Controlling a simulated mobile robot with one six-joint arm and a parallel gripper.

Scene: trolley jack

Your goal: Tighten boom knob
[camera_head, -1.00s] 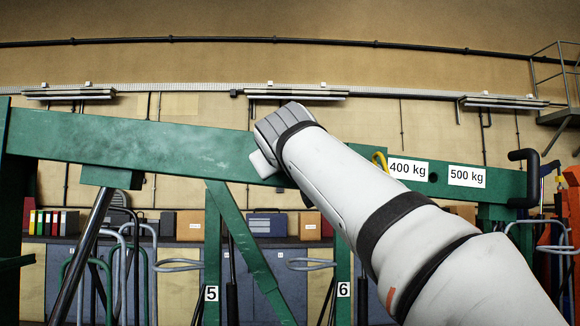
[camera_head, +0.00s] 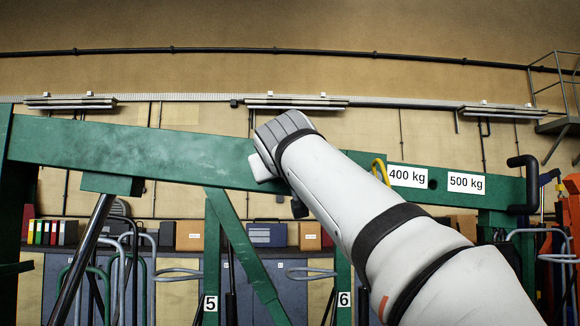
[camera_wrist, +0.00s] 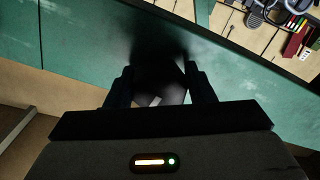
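The green boom (camera_head: 150,150) runs across the head view, with "400 kg" (camera_head: 407,176) and "500 kg" (camera_head: 466,183) labels at its right. My white arm reaches up to it from the lower right and hides my gripper there. In the wrist view my gripper (camera_wrist: 158,84) is at the green boom face (camera_wrist: 90,45), its two dark fingers apart. A dark shape (camera_wrist: 158,72), perhaps the boom knob, lies between and beyond the fingers. It is too dark to tell its outline or whether the fingers touch it.
A black handle (camera_head: 522,180) stands out at the boom's right end, and a yellow loop (camera_head: 380,170) is beside the "400 kg" label. Green posts and a black strut (camera_head: 85,255) stand below. Binders and cases line a shelf behind.

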